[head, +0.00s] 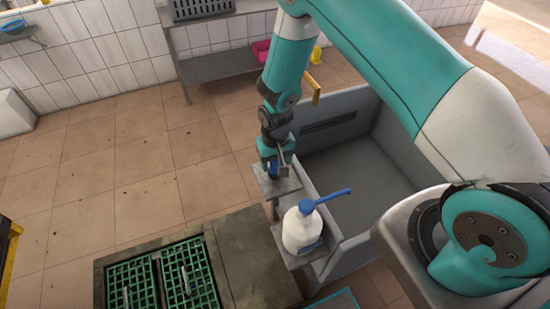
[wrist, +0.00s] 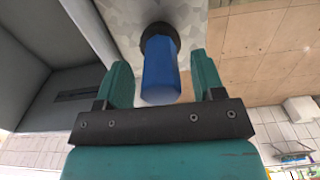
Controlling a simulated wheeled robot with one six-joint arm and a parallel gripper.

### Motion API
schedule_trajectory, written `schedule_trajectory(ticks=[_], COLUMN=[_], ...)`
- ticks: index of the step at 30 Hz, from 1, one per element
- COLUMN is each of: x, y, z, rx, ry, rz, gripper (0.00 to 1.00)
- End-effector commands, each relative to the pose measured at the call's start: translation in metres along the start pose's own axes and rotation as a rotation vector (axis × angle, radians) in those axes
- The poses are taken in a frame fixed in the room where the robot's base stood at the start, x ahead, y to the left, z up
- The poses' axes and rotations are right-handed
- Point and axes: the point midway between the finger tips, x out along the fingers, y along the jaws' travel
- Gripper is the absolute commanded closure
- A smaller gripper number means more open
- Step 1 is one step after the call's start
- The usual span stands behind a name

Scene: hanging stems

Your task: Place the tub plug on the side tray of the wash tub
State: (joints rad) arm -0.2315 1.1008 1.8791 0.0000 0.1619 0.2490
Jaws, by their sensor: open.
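The tub plug, a blue grip on a dark round base, shows in the wrist view (wrist: 160,70). Its base meets the light speckled surface of the side tray (wrist: 112,18), and it appears to stand on it. In the head view the small grey side tray (head: 285,188) sits at the left wall of the grey wash tub (head: 345,175). My gripper (head: 273,163) is just above that tray, largely hiding the plug. In the wrist view my gripper (wrist: 162,75) is open, one finger on each side of the blue grip, with gaps visible.
A white pump bottle (head: 302,230) with a blue top stands on a second grey shelf nearer me. Green grated crates (head: 162,280) are at the lower left. A bench with a grey basket (head: 200,8) is at the back. Tiled floor at left is clear.

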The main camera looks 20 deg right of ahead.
Motion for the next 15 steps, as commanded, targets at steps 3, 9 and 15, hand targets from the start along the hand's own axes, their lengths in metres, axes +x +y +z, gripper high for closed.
schedule_trajectory(ticks=[3, 9, 15], x=[-0.006, -0.033, -0.074], y=[0.0, 0.0, 0.0], z=[-0.001, -0.002, -0.001], rx=[0.0, 0.0, 0.0], ry=[0.001, 0.007, 0.007], rz=[0.0, -0.002, -0.002], gripper=[0.38, 0.38, 0.38])
